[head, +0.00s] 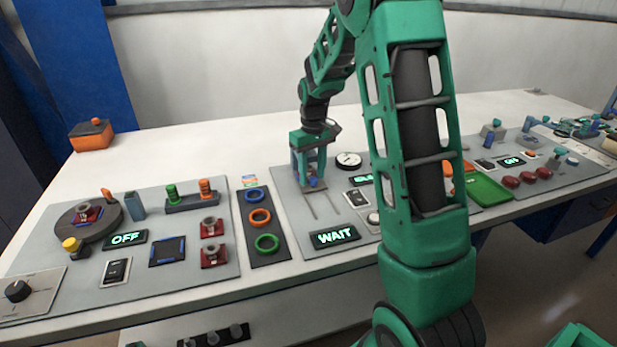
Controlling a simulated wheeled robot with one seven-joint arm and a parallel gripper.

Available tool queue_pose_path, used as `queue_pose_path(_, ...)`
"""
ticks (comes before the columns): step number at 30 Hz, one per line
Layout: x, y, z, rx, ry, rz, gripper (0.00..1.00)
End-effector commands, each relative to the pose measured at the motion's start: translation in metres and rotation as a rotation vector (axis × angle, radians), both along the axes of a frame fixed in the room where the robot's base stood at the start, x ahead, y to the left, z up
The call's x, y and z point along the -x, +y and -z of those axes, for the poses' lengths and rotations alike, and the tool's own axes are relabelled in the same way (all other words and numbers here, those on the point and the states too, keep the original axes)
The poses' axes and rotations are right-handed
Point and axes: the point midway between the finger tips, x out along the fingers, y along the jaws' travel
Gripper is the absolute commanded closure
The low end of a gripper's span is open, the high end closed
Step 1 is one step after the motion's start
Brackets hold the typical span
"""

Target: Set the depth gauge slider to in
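My gripper (312,180) points down at the far end of two parallel dark rails on a grey panel (290,212). A small blue knob (313,182), apparently the depth gauge slider, shows at its fingertips, at the far end of the rails. The fingers stand on either side of the knob; I cannot tell whether they touch or grip it. A round white dial (349,160) is just right of the gripper. A display (335,237) reading WAIT lies in front of the rails.
Left of the rails is a dark strip with blue, orange and green rings (260,217). Further left is a panel with a turntable (88,222) and a display (125,240) reading OFF. My arm hides part of the middle panel. A green tray (489,191) lies to the right.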

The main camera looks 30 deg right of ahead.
Motion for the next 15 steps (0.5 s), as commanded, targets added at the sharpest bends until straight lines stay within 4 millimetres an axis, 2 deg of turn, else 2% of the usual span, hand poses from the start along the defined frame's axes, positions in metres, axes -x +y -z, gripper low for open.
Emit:
queue_pose_path(10, 0.003, 0.000, -0.002, -0.002, 0.007, 0.001, 0.60)
queue_pose_path(15, 0.003, 0.000, -0.021, -0.002, 0.006, 0.001, 0.60)
